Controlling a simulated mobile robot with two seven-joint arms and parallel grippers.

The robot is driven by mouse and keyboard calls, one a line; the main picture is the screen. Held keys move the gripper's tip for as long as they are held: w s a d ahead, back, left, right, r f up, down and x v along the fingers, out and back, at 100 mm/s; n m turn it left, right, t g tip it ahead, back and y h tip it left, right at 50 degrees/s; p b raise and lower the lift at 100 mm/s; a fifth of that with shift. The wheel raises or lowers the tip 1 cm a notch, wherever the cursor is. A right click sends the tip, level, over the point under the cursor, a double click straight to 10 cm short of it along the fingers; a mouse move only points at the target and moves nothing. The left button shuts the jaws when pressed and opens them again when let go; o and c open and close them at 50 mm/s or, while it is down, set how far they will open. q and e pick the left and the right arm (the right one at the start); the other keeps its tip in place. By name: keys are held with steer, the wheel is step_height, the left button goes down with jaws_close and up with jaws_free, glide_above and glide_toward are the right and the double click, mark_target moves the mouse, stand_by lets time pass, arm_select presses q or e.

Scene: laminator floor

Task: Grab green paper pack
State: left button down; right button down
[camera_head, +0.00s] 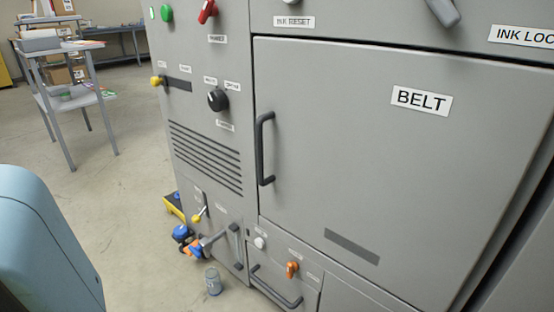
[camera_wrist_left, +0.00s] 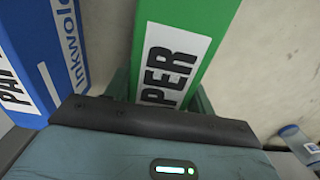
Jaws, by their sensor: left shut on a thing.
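The green paper pack (camera_wrist_left: 185,25) shows in the left wrist view, with a white label (camera_wrist_left: 170,65) reading "PER". My left gripper (camera_wrist_left: 160,92) is shut on it, with the pack between its two fingers. The lower end of the pack is hidden behind the gripper body. In the head view neither the pack nor my left gripper shows. My right gripper is in neither view.
A blue paper pack (camera_wrist_left: 38,50) stands beside the green one. A clear container (camera_wrist_left: 298,143) is at lower right. In the head view, a large grey machine (camera_head: 350,150) with a BELT door fills the right; a grey cart (camera_head: 72,98) stands back left, with open floor between.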

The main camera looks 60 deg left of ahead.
arm_select(q)
step_height(320, 180, up, 10)
steer(key=p, duration=0.5)
steer(key=shift+w+f+p, duration=0.1)
steer(key=shift+f+p, duration=0.05)
steer(key=shift+p, duration=0.25)
